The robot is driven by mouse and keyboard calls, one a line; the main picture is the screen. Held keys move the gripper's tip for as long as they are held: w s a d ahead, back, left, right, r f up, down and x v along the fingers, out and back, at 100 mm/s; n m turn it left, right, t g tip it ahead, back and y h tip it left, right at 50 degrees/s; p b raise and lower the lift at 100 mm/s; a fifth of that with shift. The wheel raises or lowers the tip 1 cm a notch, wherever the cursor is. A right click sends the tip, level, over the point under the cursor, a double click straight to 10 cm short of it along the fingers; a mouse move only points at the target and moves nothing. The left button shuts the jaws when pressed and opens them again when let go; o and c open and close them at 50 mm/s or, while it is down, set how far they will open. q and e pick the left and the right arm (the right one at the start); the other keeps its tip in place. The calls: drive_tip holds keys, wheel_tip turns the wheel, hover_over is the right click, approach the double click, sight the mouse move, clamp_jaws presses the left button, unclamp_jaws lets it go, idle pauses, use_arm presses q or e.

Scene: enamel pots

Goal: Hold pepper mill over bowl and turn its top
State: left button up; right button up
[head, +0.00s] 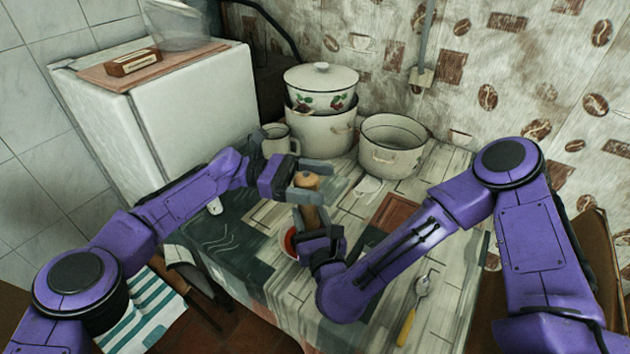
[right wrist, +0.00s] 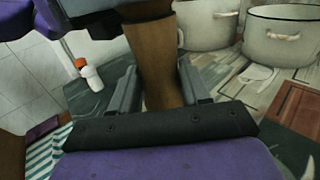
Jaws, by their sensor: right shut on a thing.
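The wooden pepper mill (head: 312,214) stands roughly upright, with a pale rounded top (head: 306,180). My right gripper (head: 311,228) is shut on its body; the right wrist view shows the brown body (right wrist: 155,62) between the two fingers (right wrist: 158,92). My left gripper (head: 310,183) is at the mill's top, its fingers spread on either side of it; I see no clear grip. The red-rimmed bowl (head: 288,242) is on the table below and slightly left of the mill, partly hidden by my right gripper.
Enamel pots (head: 392,146) and a lidded pot (head: 320,90) stand at the back, beside a mug (head: 277,140). A brown board (head: 395,212) and a yellow-handled spoon (head: 408,322) lie on the right. A white bottle with an orange cap (right wrist: 92,80) shows in the right wrist view.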

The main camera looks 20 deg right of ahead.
use_arm(q)
drive_tip(key=v, duration=0.7)
drive_tip(key=shift+a, duration=0.2)
drive_tip(key=shift+w, duration=0.15)
